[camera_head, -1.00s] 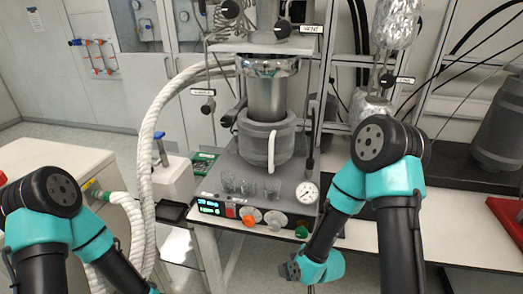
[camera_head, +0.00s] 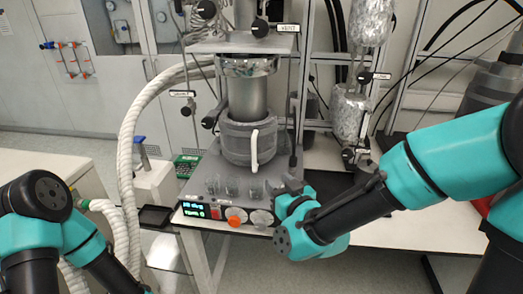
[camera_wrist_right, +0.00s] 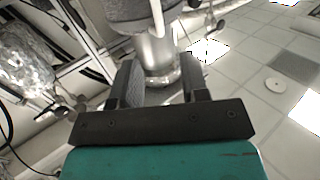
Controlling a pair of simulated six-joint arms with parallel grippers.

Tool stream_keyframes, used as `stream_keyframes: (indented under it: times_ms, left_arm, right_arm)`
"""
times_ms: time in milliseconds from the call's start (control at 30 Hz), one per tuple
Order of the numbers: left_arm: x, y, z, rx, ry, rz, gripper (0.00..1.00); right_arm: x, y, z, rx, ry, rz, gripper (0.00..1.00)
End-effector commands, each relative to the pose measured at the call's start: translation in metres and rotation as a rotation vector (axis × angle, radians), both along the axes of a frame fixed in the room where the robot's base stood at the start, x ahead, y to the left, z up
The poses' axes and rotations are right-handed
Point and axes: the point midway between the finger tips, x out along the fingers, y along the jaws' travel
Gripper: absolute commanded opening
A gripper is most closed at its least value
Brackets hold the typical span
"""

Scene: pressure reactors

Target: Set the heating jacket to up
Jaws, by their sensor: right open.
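The heating jacket (camera_head: 238,143) is a thick grey sleeve around the lower part of the silver vessel (camera_head: 247,98), whose bare metal shows above it. A white curved handle (camera_head: 254,150) stands out at the jacket's front. My right gripper (camera_head: 287,187) is open and empty, low and to the right of the jacket, apart from the handle. In the right wrist view, the open fingers (camera_wrist_right: 160,82) point toward the silver vessel, with the grey jacket (camera_wrist_right: 128,9) and white handle (camera_wrist_right: 157,16) at the top edge. My left gripper is out of view.
Several glass beakers (camera_head: 230,187) stand on the reactor base, in front of the jacket. A control panel (camera_head: 195,210) with an orange knob (camera_head: 234,221) is at the front. A white hose (camera_head: 127,160) hangs at left. A black mat (camera_head: 332,188) lies at right.

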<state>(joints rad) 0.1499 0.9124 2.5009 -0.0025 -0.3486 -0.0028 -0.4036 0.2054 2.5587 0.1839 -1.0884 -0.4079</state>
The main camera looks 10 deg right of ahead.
Motion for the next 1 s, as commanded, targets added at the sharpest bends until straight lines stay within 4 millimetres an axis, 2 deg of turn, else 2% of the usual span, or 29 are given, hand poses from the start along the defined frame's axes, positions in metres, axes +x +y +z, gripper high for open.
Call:
stream_keyframes:
  times_ms: [100,567,767,1000]
  left_arm:
    - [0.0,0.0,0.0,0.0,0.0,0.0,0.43]
    - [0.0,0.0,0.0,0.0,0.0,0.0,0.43]
    - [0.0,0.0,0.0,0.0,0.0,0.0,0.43]
    - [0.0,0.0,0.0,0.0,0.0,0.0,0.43]
  right_arm:
    - [-0.004,-0.003,0.01,0.011,-0.02,-0.019,0.41]
    - [0.001,-0.002,0.009,0.011,-0.019,-0.021,0.41]
    - [0.023,0.003,0.008,0.011,-0.02,-0.02,0.41]
    - [0.061,0.013,0.008,0.012,-0.02,-0.02,0.41]
